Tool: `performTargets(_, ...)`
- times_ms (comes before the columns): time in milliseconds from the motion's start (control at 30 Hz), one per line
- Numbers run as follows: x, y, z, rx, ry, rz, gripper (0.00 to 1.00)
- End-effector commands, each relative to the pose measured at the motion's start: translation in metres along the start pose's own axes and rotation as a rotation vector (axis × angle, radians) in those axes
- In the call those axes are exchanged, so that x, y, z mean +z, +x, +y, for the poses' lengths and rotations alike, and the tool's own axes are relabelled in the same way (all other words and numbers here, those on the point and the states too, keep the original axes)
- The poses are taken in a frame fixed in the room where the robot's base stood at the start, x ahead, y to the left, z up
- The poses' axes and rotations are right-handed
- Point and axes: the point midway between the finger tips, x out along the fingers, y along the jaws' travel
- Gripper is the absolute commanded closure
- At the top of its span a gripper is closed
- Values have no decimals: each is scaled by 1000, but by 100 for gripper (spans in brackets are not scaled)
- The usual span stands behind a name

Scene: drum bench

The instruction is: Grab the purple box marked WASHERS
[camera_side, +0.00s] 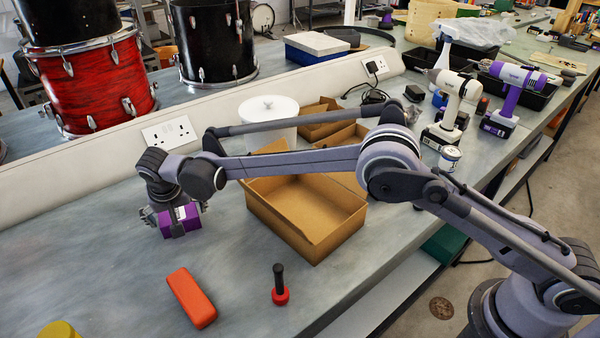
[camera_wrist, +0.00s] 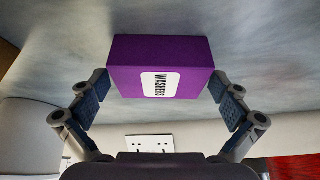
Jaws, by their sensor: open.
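The purple box marked WASHERS (camera_wrist: 130,60) stands on the grey bench, its white label facing the camera in the wrist view. In the side view the purple box (camera_side: 193,222) shows low at the left of the bench, partly hidden by my gripper (camera_side: 178,220). My gripper is open, and in the wrist view its two fingers (camera_wrist: 160,105) are spread at either side of the box's near end. The right finger looks very close to the box. I cannot tell whether either finger touches it.
An open cardboard box (camera_side: 300,250) stands right of my gripper. A white power socket (camera_side: 169,133) is on the upright rail behind. Bare bench lies left of the purple box.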

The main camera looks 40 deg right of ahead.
Motion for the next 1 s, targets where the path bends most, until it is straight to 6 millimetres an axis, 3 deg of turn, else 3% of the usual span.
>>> performTargets(267, 0, 3, 0, 0, 0, 0, 3)
performTargets(433, 0, 3, 0, 0, 0, 0, 50)
performTargets(767, -1, 1, 0, 0, 0, 0, 50)
performTargets(1000, -13, -28, 0, 0, 0, 0, 50)
